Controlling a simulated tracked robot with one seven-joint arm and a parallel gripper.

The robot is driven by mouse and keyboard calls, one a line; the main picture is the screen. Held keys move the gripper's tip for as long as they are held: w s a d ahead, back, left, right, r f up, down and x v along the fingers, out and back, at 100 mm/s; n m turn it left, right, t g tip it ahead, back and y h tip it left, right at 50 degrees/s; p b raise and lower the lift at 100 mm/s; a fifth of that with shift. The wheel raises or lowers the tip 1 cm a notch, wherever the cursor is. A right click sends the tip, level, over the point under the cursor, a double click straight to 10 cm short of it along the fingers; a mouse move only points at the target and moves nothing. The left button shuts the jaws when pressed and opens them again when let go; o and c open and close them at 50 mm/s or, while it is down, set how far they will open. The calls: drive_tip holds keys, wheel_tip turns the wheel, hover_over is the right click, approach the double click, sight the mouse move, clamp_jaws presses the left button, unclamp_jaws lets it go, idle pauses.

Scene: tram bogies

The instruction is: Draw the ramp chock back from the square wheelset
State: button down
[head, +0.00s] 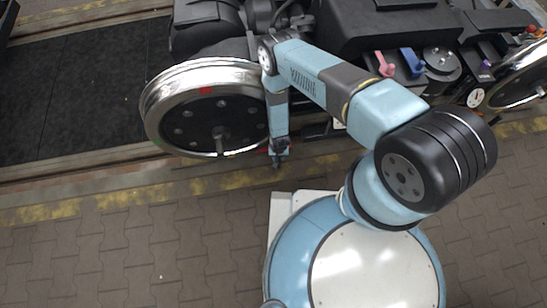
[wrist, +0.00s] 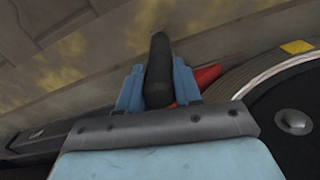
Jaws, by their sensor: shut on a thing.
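The ramp chock is mostly hidden. In the wrist view a red part of it (wrist: 207,77) shows beside my gripper (wrist: 158,88), with a dark upright grip (wrist: 158,58) between the two blue fingers. My gripper is shut on this dark grip. In the head view my gripper (head: 279,153) is low at the right edge of the near wheel (head: 222,125), with only a trace of red beside it. The wheel rim is at the right of the wrist view and bears a yellow square mark (wrist: 297,47). I cannot tell whether the chock touches the wheel.
The bogie frame (head: 350,35) stands behind my arm, with pink and blue levers (head: 412,60) on it. Another wheel (head: 515,80) is at the right. A worn yellow line (head: 130,197) runs along the track. The paving (head: 130,255) at the front left is clear.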

drive_tip(key=shift+d, duration=0.1)
drive_tip(key=c, duration=0.7)
unclamp_jaws()
wheel_tip(320, 180, up, 14)
drive_tip(key=shift+f, duration=0.15)
idle(0.5)
